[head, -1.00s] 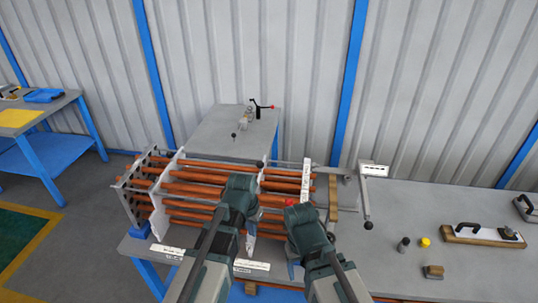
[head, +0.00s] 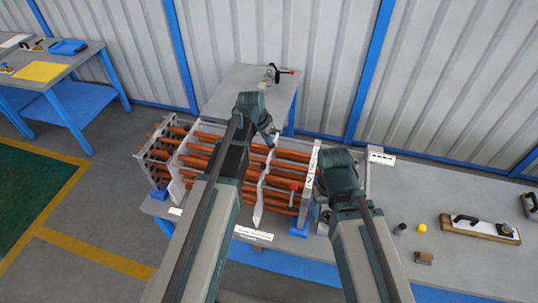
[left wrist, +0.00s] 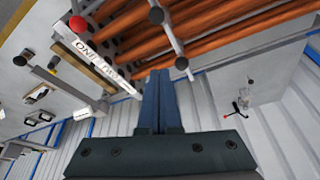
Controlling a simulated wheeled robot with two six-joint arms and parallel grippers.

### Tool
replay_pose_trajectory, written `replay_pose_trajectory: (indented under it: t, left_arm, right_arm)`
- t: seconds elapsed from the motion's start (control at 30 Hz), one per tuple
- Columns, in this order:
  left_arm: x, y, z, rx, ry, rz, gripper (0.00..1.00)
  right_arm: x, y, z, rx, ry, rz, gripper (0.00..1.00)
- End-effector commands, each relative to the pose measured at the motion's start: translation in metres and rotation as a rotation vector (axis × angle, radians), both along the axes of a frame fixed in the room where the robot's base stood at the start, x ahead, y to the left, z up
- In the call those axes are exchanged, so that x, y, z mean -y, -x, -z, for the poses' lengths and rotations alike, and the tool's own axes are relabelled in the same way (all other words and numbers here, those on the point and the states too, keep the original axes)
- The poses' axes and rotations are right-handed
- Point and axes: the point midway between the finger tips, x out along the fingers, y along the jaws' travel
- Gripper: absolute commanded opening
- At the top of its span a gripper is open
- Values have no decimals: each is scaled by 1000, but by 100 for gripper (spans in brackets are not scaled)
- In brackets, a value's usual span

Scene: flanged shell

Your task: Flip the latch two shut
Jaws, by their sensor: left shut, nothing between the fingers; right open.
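The flanged shell's end plate (head: 309,185) stands at the right end of the copper tube bundle (head: 205,150). In the left wrist view, the plate (left wrist: 93,58) carries the printed words ONE and TWO, with a red ball (left wrist: 77,22) at its near end. A thin rod with black knobs (left wrist: 182,62) crosses near the word TWO; I cannot tell whether this is latch two or how it stands. My left gripper (head: 275,138) is shut and empty above the bundle's far side; its fingers (left wrist: 159,72) point toward this area. My right gripper (head: 323,212) is open beside the end plate, its fingers mostly hidden.
A toggle clamp with a red-tipped handle (head: 279,72) sits on the small grey table (head: 225,88) behind. The bench's right side (head: 455,200) has free room around a wooden-based float (head: 480,229), a yellow cap (head: 422,228) and a small block (head: 424,258). A corrugated wall stands behind.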

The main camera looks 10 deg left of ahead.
Motion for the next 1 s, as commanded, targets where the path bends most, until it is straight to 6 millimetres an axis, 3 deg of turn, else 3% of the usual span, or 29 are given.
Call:
replay_pose_trajectory:
  t: [0.47, 1.0]
  left_arm:
    - [1, -2, 10, -1, 0, 0, 0]
    - [10, -23, 77, -1, 0, -1, 0]
  right_arm:
    - [0, 0, 10, 0, 0, -3, 68]
    - [0, -1, 77, 2, 0, -7, 68]
